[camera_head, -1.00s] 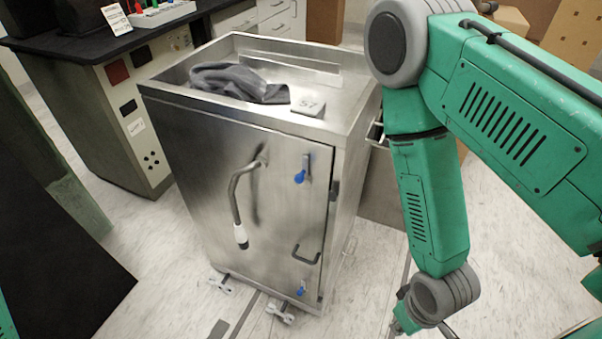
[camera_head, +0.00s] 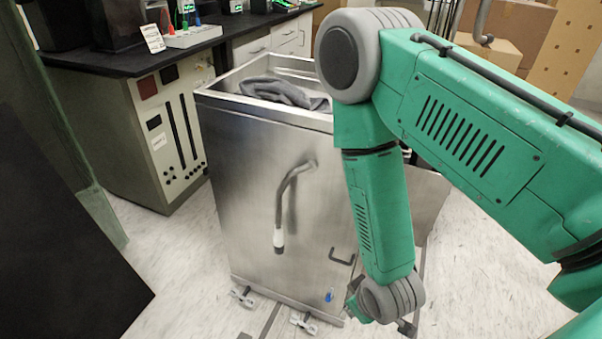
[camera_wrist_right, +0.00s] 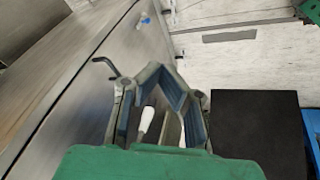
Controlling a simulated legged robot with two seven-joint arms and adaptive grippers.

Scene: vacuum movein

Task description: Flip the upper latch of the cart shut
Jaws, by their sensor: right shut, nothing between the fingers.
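The steel cart (camera_head: 250,190) stands in the middle of the head view, its front door facing me. Its upper latch is hidden behind my right arm. The lower latch, with a blue lever (camera_head: 329,296), shows near the door's bottom right corner; a small blue piece also shows in the wrist view (camera_wrist_right: 145,20). My right gripper (camera_wrist_right: 163,78) is shut and empty, in front of the cart's door side; in the head view it is mostly hidden behind my wrist. My left gripper is not in view.
A small black handle (camera_head: 342,257) sits lower right. A grey cloth (camera_head: 280,92) lies in the cart's top tray. A lab bench (camera_head: 160,125) stands behind left, cardboard boxes (camera_head: 490,55) back right.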

